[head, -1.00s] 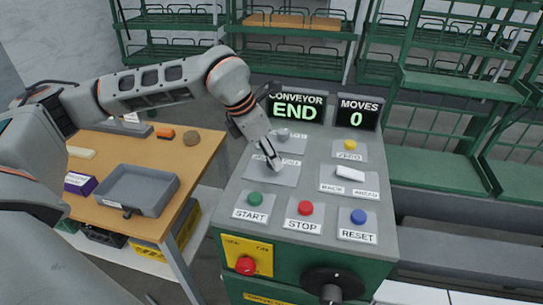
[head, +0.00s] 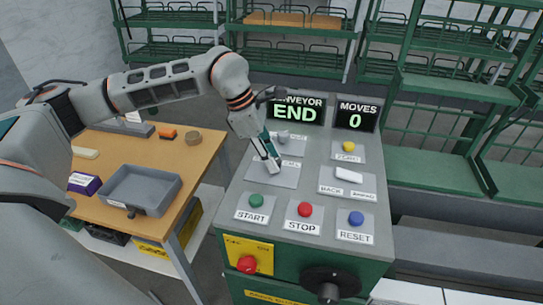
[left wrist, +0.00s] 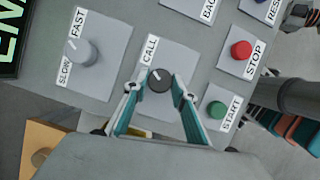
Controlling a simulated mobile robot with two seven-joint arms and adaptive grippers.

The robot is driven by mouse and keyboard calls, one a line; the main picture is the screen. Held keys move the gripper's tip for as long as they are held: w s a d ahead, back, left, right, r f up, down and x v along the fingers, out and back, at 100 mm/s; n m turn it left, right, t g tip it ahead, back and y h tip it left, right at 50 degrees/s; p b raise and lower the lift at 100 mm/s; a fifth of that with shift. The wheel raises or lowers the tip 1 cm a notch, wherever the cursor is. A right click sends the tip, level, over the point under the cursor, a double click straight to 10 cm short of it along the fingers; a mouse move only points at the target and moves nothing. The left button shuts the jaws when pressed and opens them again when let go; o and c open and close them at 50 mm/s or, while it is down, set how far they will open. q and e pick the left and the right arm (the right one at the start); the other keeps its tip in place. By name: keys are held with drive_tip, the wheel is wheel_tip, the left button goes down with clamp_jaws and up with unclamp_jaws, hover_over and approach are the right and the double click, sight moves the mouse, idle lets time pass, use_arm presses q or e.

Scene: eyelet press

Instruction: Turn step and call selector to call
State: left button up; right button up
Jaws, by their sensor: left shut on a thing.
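The step and call selector is a dark round knob (left wrist: 159,82) with a white pointer mark on a grey plate, in the left wrist view. The mark lies on the knob's upper-left part, on the side toward the CALL label (left wrist: 150,49). The STEP label is not readable. My left gripper (left wrist: 158,88) has its two teal-and-grey fingers on either side of the knob, shut on it. In the head view my left gripper (head: 271,164) reaches down to the selector plate (head: 262,176) and mostly hides the knob. My right gripper is not in view.
The slow/fast knob (left wrist: 82,53) sits beside the selector plate. Green start (head: 256,200), red stop (head: 305,209) and blue reset (head: 357,217) buttons stand in front. The conveyor display (head: 296,110) reads END and the moves display (head: 356,116) reads 0.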

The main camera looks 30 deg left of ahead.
use_arm(q)
drive_tip(key=shift+r, duration=0.1)
drive_tip(key=o, duration=1.1)
drive_tip(key=v, duration=1.2)
drive_tip(key=shift+s, duration=0.1)
